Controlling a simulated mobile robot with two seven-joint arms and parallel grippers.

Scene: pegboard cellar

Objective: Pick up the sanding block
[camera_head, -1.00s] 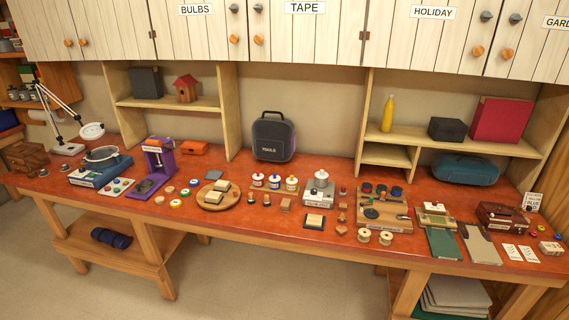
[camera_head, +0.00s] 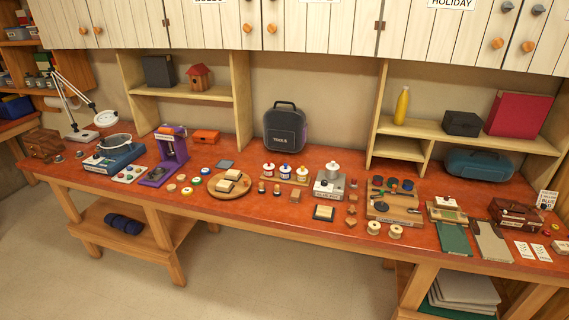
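Neither of my grippers is in view. A small pale block (camera_head: 324,211) lies on a dark square pad near the front edge of the red workbench (camera_head: 280,226), right of centre. Two more pale blocks (camera_head: 228,181) lie on a round wooden board (camera_head: 216,192) left of centre. The frame is too small to tell for certain which of these is the sanding block. All of them rest on the bench with nothing touching them from above.
Thread spools (camera_head: 374,229), a grey scale-like device (camera_head: 329,184) and a wooden tray (camera_head: 393,213) crowd the bench right of centre. A dark tool case (camera_head: 284,129) stands at the back. The floor (camera_head: 270,283) in front is clear.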

